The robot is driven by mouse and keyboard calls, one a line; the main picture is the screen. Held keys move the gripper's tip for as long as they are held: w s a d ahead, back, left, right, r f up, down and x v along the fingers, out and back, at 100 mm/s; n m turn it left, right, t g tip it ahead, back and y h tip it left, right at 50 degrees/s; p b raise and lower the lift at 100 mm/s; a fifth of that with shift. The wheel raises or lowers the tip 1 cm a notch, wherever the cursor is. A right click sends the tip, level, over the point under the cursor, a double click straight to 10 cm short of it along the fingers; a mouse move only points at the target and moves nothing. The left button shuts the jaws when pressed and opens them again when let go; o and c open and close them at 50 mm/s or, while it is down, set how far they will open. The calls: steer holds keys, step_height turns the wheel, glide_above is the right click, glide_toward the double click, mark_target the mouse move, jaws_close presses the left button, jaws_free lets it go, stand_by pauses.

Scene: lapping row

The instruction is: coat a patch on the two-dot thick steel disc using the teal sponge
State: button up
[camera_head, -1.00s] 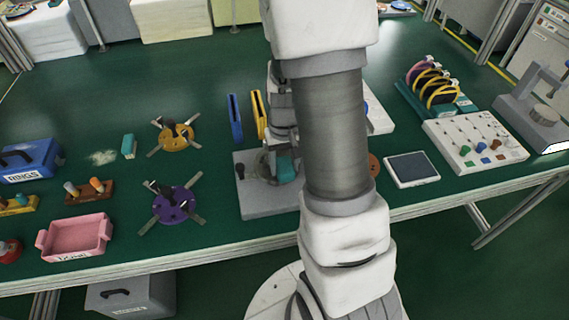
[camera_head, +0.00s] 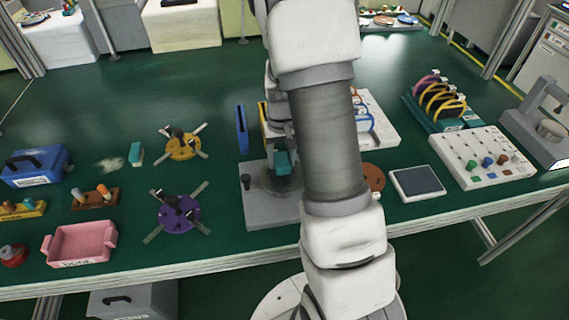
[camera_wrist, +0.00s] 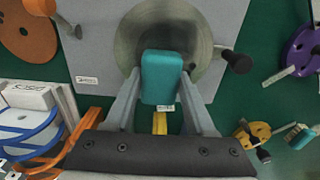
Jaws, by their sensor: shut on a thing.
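The teal sponge (camera_wrist: 162,75) is shut between the fingers of my gripper (camera_wrist: 162,88). In the head view, the sponge (camera_head: 282,163) shows beside my arm, over the grey base plate (camera_head: 262,211). A round steel disc (camera_wrist: 135,38) lies on this plate, with a black-knobbed clamp (camera_wrist: 238,62) at its edge. In the wrist view the sponge overlaps the near part of the disc; it looks held above it, though the gap is hard to judge. I cannot make out dots on the disc, and the sponge hides part of it.
Yellow (camera_head: 183,146) and purple (camera_head: 176,213) spoked fixtures stand left of the plate. Another teal block (camera_head: 136,153), a pink tray (camera_head: 80,244) and a blue box (camera_head: 37,166) lie farther left. A dark pad (camera_head: 417,181) and a white peg board (camera_head: 482,157) are at right.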

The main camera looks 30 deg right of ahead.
mark_target(286, 186)
steer(key=shift+w+d, duration=0.1)
steer(key=shift+w, duration=0.55)
steer(key=shift+w+r, duration=0.15)
steer(key=shift+w, duration=0.1)
steer(key=shift+s+a+f+b, duration=0.1)
steer(key=shift+s+a+b, duration=0.05)
steer(key=shift+s, duration=1.2)
steer(key=shift+s+a+f+b, duration=0.1)
steer(key=shift+s+a+b, duration=0.05)
steer(key=shift+s, duration=1.15)
steer(key=shift+s+a+b, duration=0.15)
steer(key=shift+s, duration=1.2)
steer(key=shift+a+f, duration=0.1)
steer(key=shift+a, duration=0.55)
steer(key=shift+w+d+r+p, duration=0.1)
steer(key=shift+w+d, duration=0.1)
steer(key=shift+w, duration=1.15)
steer(key=shift+w+d+r+p, duration=0.1)
steer(key=shift+w+d+p, duration=0.05)
steer(key=shift+w, duration=1.15)
steer(key=shift+w+d+r+p, duration=0.1)
steer(key=shift+w+d, duration=0.1)
steer(key=shift+w, duration=1.15)
steer(key=shift+s, duration=0.1)
